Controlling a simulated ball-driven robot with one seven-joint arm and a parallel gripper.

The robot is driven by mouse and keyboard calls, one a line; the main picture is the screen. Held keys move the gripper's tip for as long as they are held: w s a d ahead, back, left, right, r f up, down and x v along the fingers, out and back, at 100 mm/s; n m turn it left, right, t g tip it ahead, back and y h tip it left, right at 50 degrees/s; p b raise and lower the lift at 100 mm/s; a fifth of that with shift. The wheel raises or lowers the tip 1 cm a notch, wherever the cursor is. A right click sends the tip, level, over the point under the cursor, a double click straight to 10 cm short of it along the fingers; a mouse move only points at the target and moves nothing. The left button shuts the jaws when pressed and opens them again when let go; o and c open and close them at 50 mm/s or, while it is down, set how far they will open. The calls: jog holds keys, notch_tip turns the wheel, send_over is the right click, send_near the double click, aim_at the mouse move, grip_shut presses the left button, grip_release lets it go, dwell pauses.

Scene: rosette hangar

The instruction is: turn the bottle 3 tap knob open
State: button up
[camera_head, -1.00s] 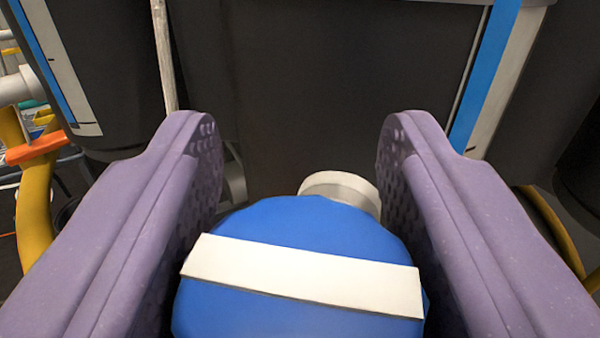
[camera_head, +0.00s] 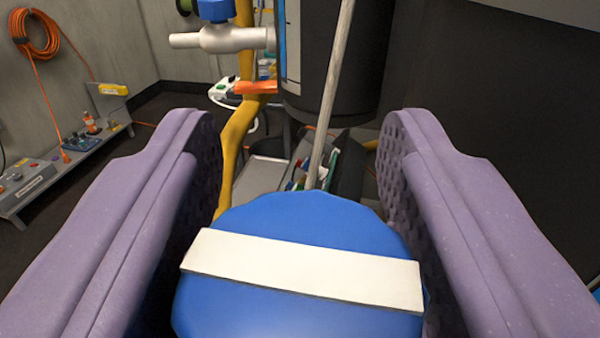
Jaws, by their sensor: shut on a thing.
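The tap knob (camera_head: 300,310) is a round blue knob with a white bar (camera_head: 302,269) across its face. It fills the lower middle of the view. My gripper (camera_head: 302,225) has one purple finger on each side of the knob and is shut on it. The white bar runs from one finger to the other, tilted slightly down to the right. The pale tap body behind the knob is hidden now. I cannot read a bottle number here.
Another pale tap (camera_head: 228,38) with a blue knob stands at the upper left beside a yellow pipe (camera_head: 236,140). A dark bottle (camera_head: 345,65) and a pale rod (camera_head: 330,100) are ahead. A low shelf (camera_head: 75,150) and coiled orange cable (camera_head: 36,35) are at the left.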

jog(key=shift+a+n+y, duration=0.1)
jog(key=shift+n+y, duration=0.4)
jog(key=shift+y, duration=0.3)
jog(key=o, duration=1)
jog(key=shift+c, duration=0.2)
jog(key=shift+s, duration=0.1)
jog(key=s+p, duration=0.2)
jog(key=s, duration=0.5)
jog(key=shift+s, duration=0.3)
